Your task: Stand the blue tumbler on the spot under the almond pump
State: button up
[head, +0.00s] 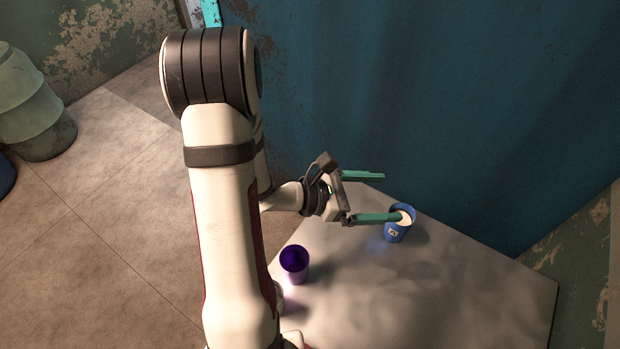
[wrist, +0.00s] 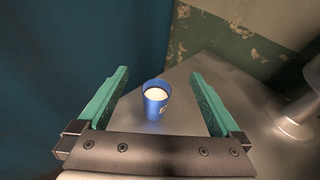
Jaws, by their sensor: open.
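The blue tumbler (head: 396,236) stands upright on the grey table, with white contents and a small pale label on its side. My gripper (head: 393,196) is open, its two teal fingers spread wide. In the head view the nearer finger overlaps the tumbler's rim. In the wrist view the tumbler (wrist: 156,108) appears between the open fingers (wrist: 160,73), with a visible gap on each side. I see no contact and cannot judge the height difference. I cannot make out the almond pump or the spot under it in either view.
A dark purple tumbler (head: 294,262) stands on the grey table (head: 470,300), left of the blue one. A dark blue wall or curtain (head: 450,90) rises behind the table. A blurred metallic shape (wrist: 295,118) shows at the right of the wrist view. The table's right side is clear.

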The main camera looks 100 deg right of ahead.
send_near(397, 224)
jog(key=s+d+f, duration=0.2)
jog(key=s, duration=0.2)
jog(key=x, duration=0.8)
jog(key=shift+r, duration=0.25)
grip_shut()
